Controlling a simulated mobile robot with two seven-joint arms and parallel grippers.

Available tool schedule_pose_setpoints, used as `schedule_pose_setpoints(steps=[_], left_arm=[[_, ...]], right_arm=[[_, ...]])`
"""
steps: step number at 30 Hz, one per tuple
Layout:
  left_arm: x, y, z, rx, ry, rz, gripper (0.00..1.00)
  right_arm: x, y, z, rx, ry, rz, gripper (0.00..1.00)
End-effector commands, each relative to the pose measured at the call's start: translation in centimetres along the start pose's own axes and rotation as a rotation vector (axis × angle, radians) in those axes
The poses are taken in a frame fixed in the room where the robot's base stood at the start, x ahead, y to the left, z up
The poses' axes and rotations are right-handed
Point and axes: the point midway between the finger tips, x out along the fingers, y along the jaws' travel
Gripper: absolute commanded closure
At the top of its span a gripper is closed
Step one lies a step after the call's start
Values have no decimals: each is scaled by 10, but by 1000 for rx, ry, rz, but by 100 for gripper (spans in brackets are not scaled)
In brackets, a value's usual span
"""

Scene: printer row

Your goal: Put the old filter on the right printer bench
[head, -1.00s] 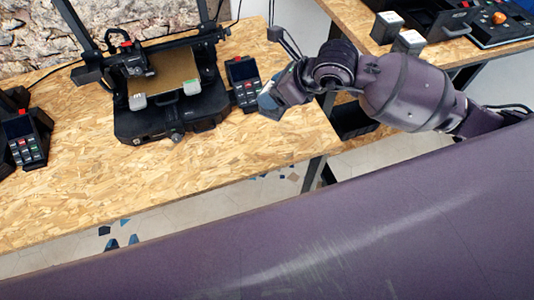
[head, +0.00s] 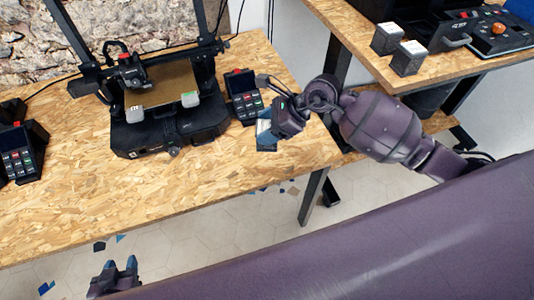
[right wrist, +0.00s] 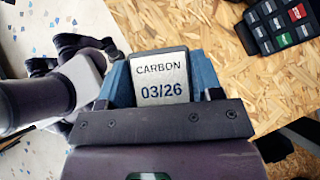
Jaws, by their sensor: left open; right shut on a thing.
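My right gripper (head: 266,131) is shut on a filter, a dark-framed block with a pale label reading "CARBON 03/26" (right wrist: 162,78) in the right wrist view. In the head view the gripper is at the right end of the wooden printer bench (head: 150,205), just right of and nearer than a keypad (head: 243,97). The filter is mostly hidden there; I cannot tell whether it touches the bench. A black printer (head: 170,135) stands left of the keypad. My left gripper (head: 122,265) is open and empty, low in front of the bench.
Another keypad (head: 18,152) stands at the bench's left end. The bench front between the two is clear. A second wooden bench (head: 365,60) at upper right holds two white-topped dark blocks (head: 387,38) (head: 408,58) and a control panel (head: 495,30). Tiled floor lies in front.

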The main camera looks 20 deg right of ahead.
Motion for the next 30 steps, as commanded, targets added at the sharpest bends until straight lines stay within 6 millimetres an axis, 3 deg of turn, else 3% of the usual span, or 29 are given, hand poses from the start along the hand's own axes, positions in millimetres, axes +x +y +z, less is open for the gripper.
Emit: schedule_pose_setpoints(steps=[9,30], left_arm=[[2,0,8,0,-8,0,57],[6,1,16,1,-15,1,57]], right_arm=[[44,0,-44,4,0,0,67],[83,0,-83,0,0,-2,67]])
